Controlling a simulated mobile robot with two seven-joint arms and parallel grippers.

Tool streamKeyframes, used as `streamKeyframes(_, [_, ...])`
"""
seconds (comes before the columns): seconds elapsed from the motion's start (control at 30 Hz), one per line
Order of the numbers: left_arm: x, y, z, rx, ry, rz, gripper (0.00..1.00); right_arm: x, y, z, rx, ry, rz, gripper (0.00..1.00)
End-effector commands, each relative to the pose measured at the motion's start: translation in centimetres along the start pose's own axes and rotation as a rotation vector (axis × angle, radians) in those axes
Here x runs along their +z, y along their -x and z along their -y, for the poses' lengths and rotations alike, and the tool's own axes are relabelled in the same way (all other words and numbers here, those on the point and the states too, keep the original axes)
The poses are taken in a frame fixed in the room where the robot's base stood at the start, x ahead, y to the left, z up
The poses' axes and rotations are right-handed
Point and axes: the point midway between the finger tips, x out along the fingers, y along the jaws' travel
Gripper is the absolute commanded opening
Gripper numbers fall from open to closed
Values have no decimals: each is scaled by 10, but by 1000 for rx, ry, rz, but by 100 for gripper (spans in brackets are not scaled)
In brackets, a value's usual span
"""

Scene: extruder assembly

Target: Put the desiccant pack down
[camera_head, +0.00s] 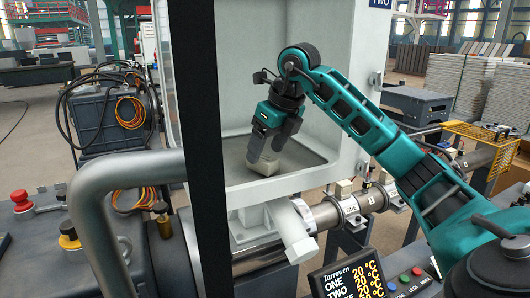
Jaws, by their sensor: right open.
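The desiccant pack (265,165) is a small beige-grey block. It rests on the grey floor of the open white hopper housing (224,62) in the middle of the view. My right gripper (267,150) reaches into the housing from the right and points down. Its dark fingers are open just above and beside the pack. One finger hides part of the pack, and I cannot tell whether they touch it. My left gripper is not in view.
A black upright post (205,130) stands in front of the housing's left side. A thick grey pipe handle (125,170) curves at the left. Below the housing are a white chute (290,232) and a metal barrel (345,207). A temperature display (350,280) stands at the front.

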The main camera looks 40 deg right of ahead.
Motion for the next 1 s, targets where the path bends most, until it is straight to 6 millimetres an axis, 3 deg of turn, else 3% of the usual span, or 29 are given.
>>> streamKeyframes(0.1, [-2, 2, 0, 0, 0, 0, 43, 1, 24, 0, -2, 1, 5, 72])
streamKeyframes(0.33, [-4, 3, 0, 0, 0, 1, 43, 0, 52, 0, -2, 0, 2, 72])
streamKeyframes(1.0, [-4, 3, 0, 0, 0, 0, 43, 0, 56, 0, -1, 0, 0, 72])
